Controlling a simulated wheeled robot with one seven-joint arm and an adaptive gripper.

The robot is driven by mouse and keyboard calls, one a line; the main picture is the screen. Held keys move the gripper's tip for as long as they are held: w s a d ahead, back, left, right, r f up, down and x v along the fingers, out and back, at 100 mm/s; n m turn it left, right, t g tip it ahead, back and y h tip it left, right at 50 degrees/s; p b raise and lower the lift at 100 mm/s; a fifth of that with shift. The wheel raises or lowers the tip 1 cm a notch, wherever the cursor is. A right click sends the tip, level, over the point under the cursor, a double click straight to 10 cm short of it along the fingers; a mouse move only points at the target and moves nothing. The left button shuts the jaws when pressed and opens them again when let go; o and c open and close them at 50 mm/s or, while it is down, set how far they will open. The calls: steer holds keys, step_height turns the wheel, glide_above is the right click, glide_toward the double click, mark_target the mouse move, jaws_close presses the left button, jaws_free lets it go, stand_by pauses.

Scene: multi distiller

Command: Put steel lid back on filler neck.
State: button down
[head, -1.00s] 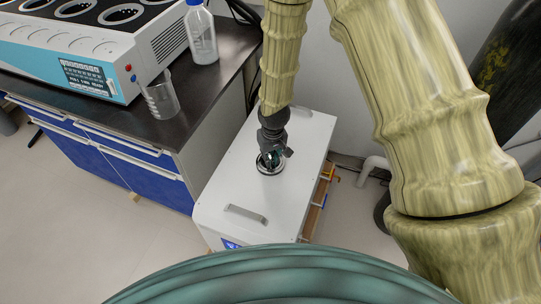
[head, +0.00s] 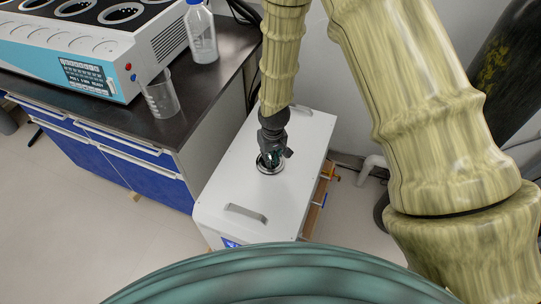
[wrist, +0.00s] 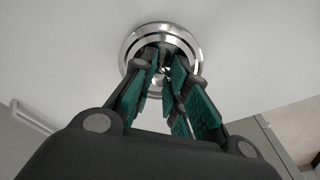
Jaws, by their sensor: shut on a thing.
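The filler neck (head: 271,167) is a round steel ring on top of a white box-shaped unit (head: 222,188). In the wrist view, concentric shiny steel rings (wrist: 133,47) lie just beyond my fingertips. My gripper (head: 272,158) points down at the neck. In the wrist view, the green-padded fingers of my gripper (wrist: 163,75) are close together around a small part at the centre of the rings, the steel lid (wrist: 163,71). The fingers hide most of the lid, so I cannot tell how fully it rests on the neck.
A dark bench (head: 205,85) with blue drawers stands left of the unit. It holds a beaker (head: 162,96), a blue-capped bottle (head: 201,36) and a multi-position distiller (head: 105,50). A recessed handle (head: 246,213) lies on the unit's near end. The unit's top around the neck is clear.

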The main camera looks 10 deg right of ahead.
steer(key=shift+f, duration=0.35)
stand_by(0.3)
steer(key=c, duration=1.3)
jaws_free()
steer(key=shift+s+d+r, duration=0.1)
steer(key=shift+s+r, duration=0.1)
steer(key=shift+r, duration=1.8)
steer(key=shift+s+a+r, duration=0.1)
steer(key=shift+s+r, duration=0.15)
steer(key=shift+r, duration=1.7)
steer(key=shift+s+d+r, duration=0.1)
steer(key=shift+s+r, duration=0.1)
steer(key=shift+r, duration=1.8)
